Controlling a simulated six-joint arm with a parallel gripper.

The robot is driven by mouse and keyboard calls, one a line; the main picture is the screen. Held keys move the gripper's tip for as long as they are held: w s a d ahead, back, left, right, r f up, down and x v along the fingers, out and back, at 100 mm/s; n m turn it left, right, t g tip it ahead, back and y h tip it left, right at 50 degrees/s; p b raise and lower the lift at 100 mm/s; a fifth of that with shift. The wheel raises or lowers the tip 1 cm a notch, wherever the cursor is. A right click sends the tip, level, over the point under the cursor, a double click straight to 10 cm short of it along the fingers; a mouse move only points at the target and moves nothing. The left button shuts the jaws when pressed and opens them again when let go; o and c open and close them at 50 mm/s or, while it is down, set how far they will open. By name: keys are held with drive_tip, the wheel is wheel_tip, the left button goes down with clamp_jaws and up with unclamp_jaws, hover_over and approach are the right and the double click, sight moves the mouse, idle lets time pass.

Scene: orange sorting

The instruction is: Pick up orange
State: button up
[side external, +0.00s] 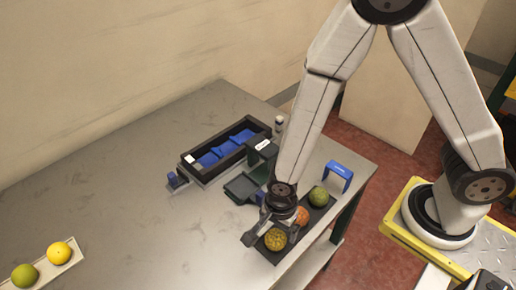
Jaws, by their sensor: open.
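A dark tray (287,254) near the table's right edge holds a yellowish mottled fruit (275,239), an orange fruit (302,215) and a green fruit (319,196) in a row. My gripper (267,232) is open and low over the near end of this tray, close to the yellowish fruit. Whether the fingers touch any fruit cannot be told. At the lower left, a yellow-orange fruit (60,253) and a green fruit (25,276) rest on a light tray (45,270).
A black box with blue compartments (219,155) stands at the table's back. A dark green device (248,184) stands left of my arm. A blue bracket (338,176) stands beyond the dark tray.

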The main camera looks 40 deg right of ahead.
sight(276, 234)
drive_tip(key=shift+f, duration=0.2)
drive_tip(key=shift+w+a+f, duration=0.1)
drive_tip(key=shift+w+f, duration=0.05)
drive_tip(key=shift+f, duration=2.35)
drive_tip(key=c, duration=1.1)
drive_tip(key=shift+r, duration=0.25)
drive_tip(key=shift+r, duration=4.8)
